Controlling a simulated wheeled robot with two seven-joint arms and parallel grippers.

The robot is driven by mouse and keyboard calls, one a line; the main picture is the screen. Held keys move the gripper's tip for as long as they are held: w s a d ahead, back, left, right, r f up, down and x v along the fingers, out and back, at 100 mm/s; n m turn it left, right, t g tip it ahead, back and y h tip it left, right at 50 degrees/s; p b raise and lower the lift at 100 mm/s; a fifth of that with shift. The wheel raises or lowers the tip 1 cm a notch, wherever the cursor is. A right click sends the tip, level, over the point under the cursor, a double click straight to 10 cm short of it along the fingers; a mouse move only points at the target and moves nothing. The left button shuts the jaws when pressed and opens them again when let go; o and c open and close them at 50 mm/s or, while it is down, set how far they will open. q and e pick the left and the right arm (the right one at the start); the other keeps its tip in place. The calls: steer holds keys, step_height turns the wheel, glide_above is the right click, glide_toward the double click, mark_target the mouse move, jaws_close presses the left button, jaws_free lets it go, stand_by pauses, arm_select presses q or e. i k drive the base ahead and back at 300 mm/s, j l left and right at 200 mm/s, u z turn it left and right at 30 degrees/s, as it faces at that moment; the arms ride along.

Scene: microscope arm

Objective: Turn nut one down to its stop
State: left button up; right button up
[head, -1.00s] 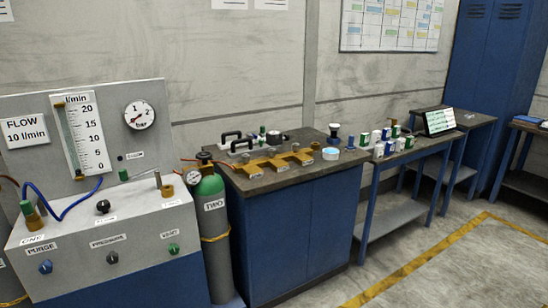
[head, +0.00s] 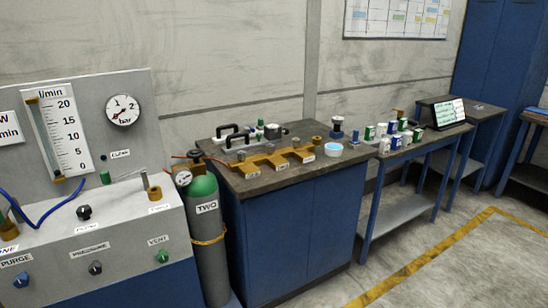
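Neither of my grippers is in view. A brass-coloured fixture (head: 262,166) with several arms lies on the dark top of the blue bench. Small upright posts or nuts stand along it, and small white labels sit on its front, too small to read. On the grey panel unit at the left, a brass fitting (head: 8,229) stands at the picture's left edge, beside a cut-off label that seems to read ONE. I cannot tell which part is nut one, or how far down any nut sits.
A green-topped gas cylinder (head: 208,222) marked TWO stands between the panel unit (head: 95,115) and the blue bench (head: 300,225). Floor by the yellow line (head: 430,257) is clear.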

mark_target(241, 156)
steer(key=i+j+z, duration=0.15)
steer(key=i, duration=0.25)
steer(key=i+j+z, duration=0.2)
steer(key=i+j, duration=0.2)
steer(key=i+l+z, duration=0.15)
steer(key=i, duration=0.2)
steer(key=i+l+z, duration=0.15)
steer(key=i, duration=0.15)
